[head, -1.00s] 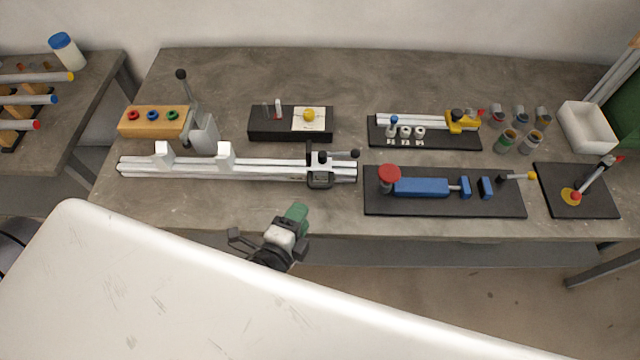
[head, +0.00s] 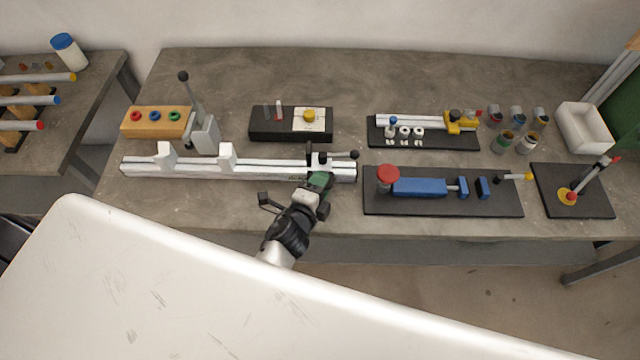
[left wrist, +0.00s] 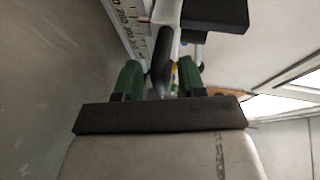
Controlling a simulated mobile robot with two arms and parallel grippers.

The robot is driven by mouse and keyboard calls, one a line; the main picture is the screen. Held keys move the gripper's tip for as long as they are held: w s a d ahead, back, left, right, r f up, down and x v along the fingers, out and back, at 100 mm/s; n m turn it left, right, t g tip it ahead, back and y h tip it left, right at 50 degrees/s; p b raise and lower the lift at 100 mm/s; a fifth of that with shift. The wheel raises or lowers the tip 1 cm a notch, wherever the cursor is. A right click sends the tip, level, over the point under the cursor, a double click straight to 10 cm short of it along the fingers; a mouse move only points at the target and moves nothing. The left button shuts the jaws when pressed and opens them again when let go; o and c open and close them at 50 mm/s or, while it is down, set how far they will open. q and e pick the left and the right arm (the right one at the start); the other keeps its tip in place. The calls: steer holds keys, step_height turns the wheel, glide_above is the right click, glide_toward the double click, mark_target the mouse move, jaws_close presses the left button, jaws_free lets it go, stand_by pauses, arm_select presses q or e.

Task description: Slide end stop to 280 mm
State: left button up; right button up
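The rail's scale (left wrist: 132,22) shows at the top, too blurred to read the position. My right gripper is not in view.
Two white blocks (head: 227,156) stand on the rail to the left. A dark base with a blue clamp (head: 420,187) lies close on the right. Behind is a black box with a yellow knob (head: 309,116). Bare bench lies in front of the rail.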

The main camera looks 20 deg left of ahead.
arm_select(q)
steer(key=shift+c, duration=0.3)
jaws_close()
steer(key=shift+f, duration=0.1)
steer(key=shift+o, duration=0.3)
jaws_free()
steer(key=shift+d, duration=0.1)
steer(key=shift+s, duration=0.1)
steer(key=b+v, duration=0.2)
steer(key=v, duration=0.8)
steer(key=shift+s, duration=0.35)
